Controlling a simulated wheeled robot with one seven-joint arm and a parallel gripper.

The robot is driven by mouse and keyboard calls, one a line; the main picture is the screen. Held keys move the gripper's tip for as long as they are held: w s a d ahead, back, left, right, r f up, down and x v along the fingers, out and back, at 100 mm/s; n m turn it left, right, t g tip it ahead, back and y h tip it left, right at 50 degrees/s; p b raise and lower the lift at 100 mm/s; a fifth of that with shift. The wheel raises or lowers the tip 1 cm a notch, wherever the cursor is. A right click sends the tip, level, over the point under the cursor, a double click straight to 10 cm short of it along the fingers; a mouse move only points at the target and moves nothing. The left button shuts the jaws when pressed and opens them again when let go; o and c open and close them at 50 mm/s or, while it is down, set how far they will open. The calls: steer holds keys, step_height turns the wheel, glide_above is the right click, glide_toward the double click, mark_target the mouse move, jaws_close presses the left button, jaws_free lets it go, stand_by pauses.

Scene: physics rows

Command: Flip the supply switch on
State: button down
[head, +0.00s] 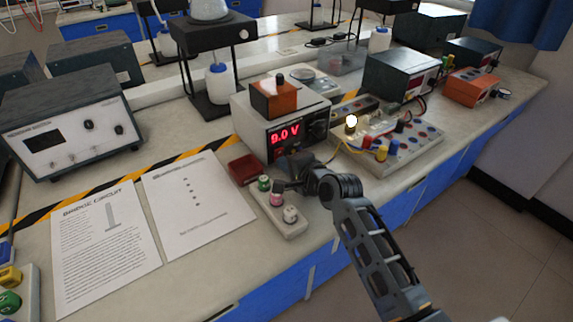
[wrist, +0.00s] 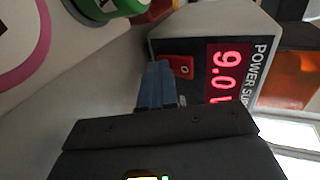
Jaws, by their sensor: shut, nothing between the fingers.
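The power supply (head: 255,132) is a pale box with a dark front on the bench; its red display reads 9.0 V. In the wrist view its front (wrist: 206,45) appears turned sideways. A red rocker switch (wrist: 181,66) with a "0" mark sits beside the display. My gripper (wrist: 158,68) is shut and empty, its fingertips right at the switch's edge; I cannot tell whether they touch. A bulb (head: 351,121) on the circuit board (head: 400,150) glows.
An orange-topped box (head: 274,98) sits on the supply. A small white strip with coloured knobs (head: 290,228) and a red tray (head: 245,169) are close to my gripper. Printed sheets (head: 105,245) lie to the left. Yellow wires (head: 350,150) run by the board.

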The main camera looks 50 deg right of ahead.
steer(key=shift+r, duration=0.2)
steer(key=shift+r+p, duration=0.7)
steer(key=shift+p, duration=0.2)
